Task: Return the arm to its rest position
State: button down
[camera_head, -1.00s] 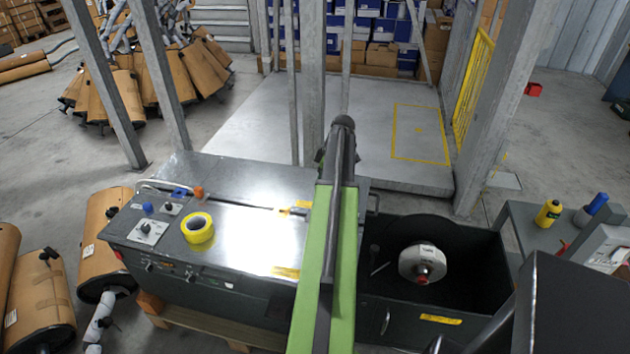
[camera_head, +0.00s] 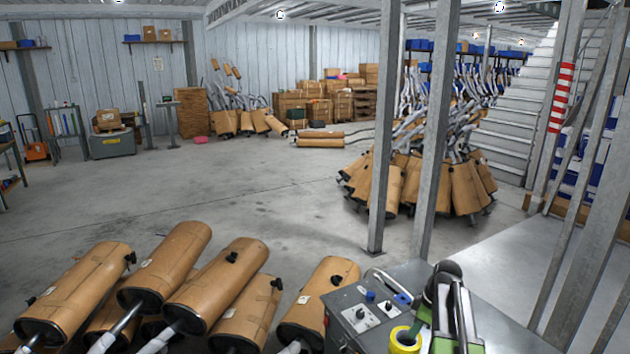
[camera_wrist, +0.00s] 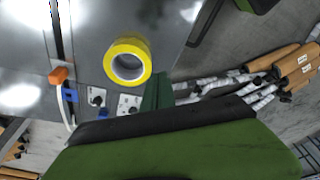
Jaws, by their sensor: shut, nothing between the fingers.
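My arm (camera_head: 450,315), green with a dark joint at its top, stands at the lower right in the head view, over the grey machine top. The gripper itself cannot be made out there. In the wrist view, my gripper (camera_wrist: 158,90) shows as a narrow dark green piece beyond the broad green and black wrist part. It is shut and empty, over the machine. A yellow tape roll (camera_wrist: 127,62) lies on the machine top just left of it; it also shows in the head view (camera_head: 404,341).
The machine top (camera_head: 370,320) carries knobs and a blue part. Several wrapped mufflers (camera_head: 215,285) lie at lower left. Grey posts (camera_head: 384,130) stand behind the machine, with a muffler pile (camera_head: 470,185) beyond. The floor (camera_head: 200,190) at middle left is clear.

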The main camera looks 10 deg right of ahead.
jog(key=s+a+g, duration=0.1)
jog(key=a, duration=2.4)
jog(key=s+a+m+h, duration=0.2)
jog(key=s+a+m, duration=0.2)
jog(key=m, duration=0.5)
jog(key=shift+s+a+f+m+g, duration=0.2)
jog(key=shift+s+f+m+g, duration=0.15)
jog(key=shift+s, duration=0.95)
jog(key=shift+r, duration=0.1)
